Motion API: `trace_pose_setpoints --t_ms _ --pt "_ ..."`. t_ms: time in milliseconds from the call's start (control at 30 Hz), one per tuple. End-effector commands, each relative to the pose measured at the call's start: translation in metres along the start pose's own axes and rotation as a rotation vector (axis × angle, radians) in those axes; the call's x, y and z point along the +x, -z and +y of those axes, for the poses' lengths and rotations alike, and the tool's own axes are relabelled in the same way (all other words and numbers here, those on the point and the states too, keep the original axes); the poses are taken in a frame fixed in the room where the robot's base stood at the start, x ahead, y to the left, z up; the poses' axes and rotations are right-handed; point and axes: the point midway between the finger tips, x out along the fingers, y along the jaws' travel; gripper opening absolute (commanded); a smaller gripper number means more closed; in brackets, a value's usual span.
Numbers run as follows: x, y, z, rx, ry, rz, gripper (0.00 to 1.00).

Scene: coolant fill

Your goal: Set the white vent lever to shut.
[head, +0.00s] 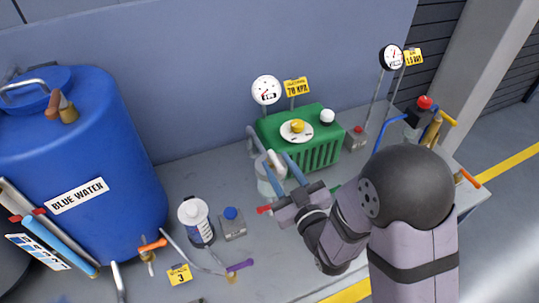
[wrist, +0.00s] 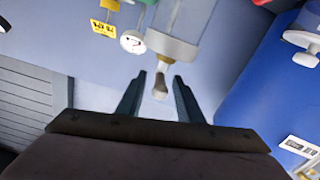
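My gripper (head: 274,158) reaches toward a clear container (head: 264,186) with a pale fitting beside the green unit (head: 330,150). In the wrist view my gripper (wrist: 160,76) has its two dark fingers spread apart. A short pale lever with a rounded end (wrist: 160,88), which looks like the white vent lever, hangs below the clear container's grey collar (wrist: 172,46) and appears between the fingers. It also shows as a white piece (head: 277,162) between the fingers in the head view. I see no clear finger contact. The lever's shut mark is not readable.
A large blue water drum (head: 100,150) stands at the left. Gauges (head: 266,90) rise behind. A red-button post (head: 425,103) stands at the right.

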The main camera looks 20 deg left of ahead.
Motion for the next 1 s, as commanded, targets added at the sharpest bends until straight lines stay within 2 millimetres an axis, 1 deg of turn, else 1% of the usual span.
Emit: trace_pose_setpoints --t_ms 33,333,400,700,833,1000 --pt "0.003 -0.004 -0.001 -0.001 -0.001 0.005 0.33" --pt "0.011 -0.002 -0.001 -0.001 -0.002 0.004 0.33" --pt "0.021 0.004 0.0 0.0 -0.001 -0.001 0.33" --pt "0.05 0.003 0.001 0.0 -0.001 -0.001 0.33" --pt "0.057 0.002 0.0 0.0 -0.001 -0.001 0.33" --pt "0.06 0.001 0.0 0.0 -0.001 0.0 0.33"
